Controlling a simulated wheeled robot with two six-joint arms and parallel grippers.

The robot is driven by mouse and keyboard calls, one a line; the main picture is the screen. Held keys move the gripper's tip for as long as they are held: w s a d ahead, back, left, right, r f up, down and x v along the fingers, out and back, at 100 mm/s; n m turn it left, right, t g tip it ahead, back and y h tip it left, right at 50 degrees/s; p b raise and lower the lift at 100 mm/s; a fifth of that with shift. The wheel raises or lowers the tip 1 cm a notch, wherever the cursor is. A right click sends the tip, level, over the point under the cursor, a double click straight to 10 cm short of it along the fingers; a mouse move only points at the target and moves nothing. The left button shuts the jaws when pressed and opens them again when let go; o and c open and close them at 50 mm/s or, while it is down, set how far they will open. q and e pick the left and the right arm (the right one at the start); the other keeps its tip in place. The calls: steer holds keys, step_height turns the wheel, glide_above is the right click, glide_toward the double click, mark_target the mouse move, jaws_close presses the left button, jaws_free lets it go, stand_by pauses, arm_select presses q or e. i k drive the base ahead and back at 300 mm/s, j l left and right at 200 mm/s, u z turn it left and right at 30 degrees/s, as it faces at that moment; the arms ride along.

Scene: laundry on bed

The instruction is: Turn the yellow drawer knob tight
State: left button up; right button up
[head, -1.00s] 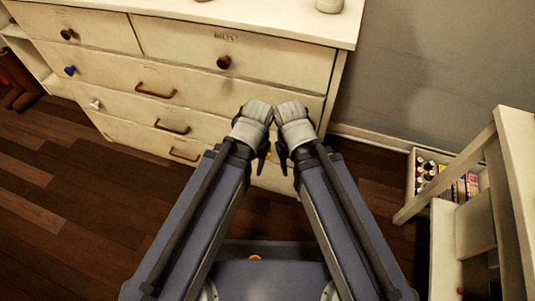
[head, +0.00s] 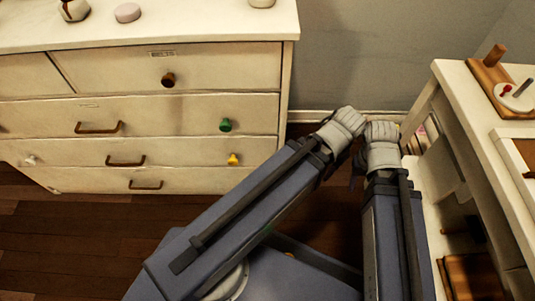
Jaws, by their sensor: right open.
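The yellow knob (head: 233,159) is on the right end of the third drawer row of the cream dresser (head: 200,183), below a green knob (head: 225,125). It shows whole, and I cannot tell how tight it sits. My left gripper (head: 342,132) and my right gripper (head: 381,150) are side by side, right of the dresser and well apart from the knob. The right gripper is open and I see nothing in it. The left gripper's fingers are mostly hidden, so its opening cannot be told.
A brown knob (head: 168,79), a white knob (head: 30,160) and several brown handles also stick out from the dresser. A cream desk (head: 462,115) with wooden items stands close on the right. The wooden floor (head: 110,232) before the dresser is clear.

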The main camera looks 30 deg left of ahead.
mark_target(232, 162)
steer(key=k+j+z, duration=0.15)
steer(key=j+z, duration=0.3)
steer(key=k+j+z, duration=0.2)
steer(key=j+z, duration=0.2)
steer(key=k+j+z, duration=0.25)
steer(key=z, duration=0.2)
steer(key=k+j+z, duration=0.15)
steer(key=k+j, duration=0.75)
steer(key=k, duration=0.05)
